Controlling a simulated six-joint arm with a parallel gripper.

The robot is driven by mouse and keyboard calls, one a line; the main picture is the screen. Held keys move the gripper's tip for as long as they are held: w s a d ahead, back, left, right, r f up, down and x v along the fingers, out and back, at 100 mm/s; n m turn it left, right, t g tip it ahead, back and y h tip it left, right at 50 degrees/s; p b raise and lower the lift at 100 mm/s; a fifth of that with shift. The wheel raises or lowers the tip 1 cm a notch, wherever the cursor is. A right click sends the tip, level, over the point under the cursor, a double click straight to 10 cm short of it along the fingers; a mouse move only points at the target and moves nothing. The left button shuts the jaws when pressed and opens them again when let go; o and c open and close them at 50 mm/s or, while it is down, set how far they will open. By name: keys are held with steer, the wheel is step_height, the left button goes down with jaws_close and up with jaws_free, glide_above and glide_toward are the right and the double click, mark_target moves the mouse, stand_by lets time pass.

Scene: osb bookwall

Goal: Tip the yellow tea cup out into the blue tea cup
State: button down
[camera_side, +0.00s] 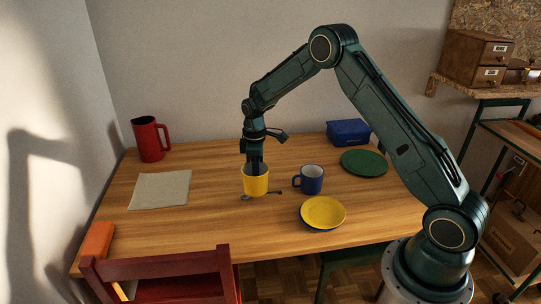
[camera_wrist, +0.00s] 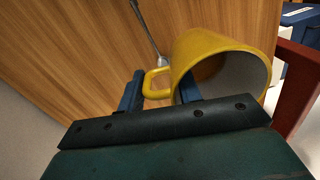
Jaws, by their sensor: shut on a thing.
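The yellow tea cup (camera_side: 256,184) is upright near the middle of the wooden table in the side view. My gripper (camera_side: 256,166) points down at its rim and is shut on it. In the wrist view the yellow cup (camera_wrist: 212,48) shows its pale inside and its handle; the handle lies between the fingers of my gripper (camera_wrist: 160,88). I cannot tell whether the cup touches the table, or what is in it. The blue tea cup (camera_side: 314,183) stands upright just to the right, its handle facing left, apart from the yellow cup.
A spoon (camera_side: 275,193) lies by the yellow cup. A yellow plate (camera_side: 323,212) is in front of the blue cup, a green plate (camera_side: 364,163) and blue box (camera_side: 348,132) behind right. A red jug (camera_side: 149,140) and cloth (camera_side: 160,190) are left. A red chair (camera_side: 160,268) stands in front.

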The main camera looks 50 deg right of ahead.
steer(key=shift+w+d+f+n, duration=0.65)
steer(key=shift+d+n, duration=1.15)
steer(key=shift+d, duration=1.8)
steer(key=shift+w+d+f+n, duration=0.6)
steer(key=shift+d+n, duration=1.2)
steer(key=shift+d, duration=1.8)
steer(key=shift+w+d+f+n, duration=0.65)
steer(key=shift+d+n, duration=1.15)
steer(key=shift+d, duration=1.8)
steer(key=shift+w+r, duration=0.15)
steer(key=shift+r, duration=0.15)
steer(key=s+a+r+t+h, duration=0.4)
steer(key=s+r+t+h, duration=0.2)
steer(key=r+t, duration=0.3)
steer(key=shift+s+a+r+t+h, duration=0.15)
steer(key=shift+s+a+t+h, duration=0.2)
steer(key=shift+s+t, duration=0.7)
steer(key=shift+r+t+h, duration=0.2)
steer(key=shift+t+h, duration=0.05)
steer(key=shift+t, duration=0.2)
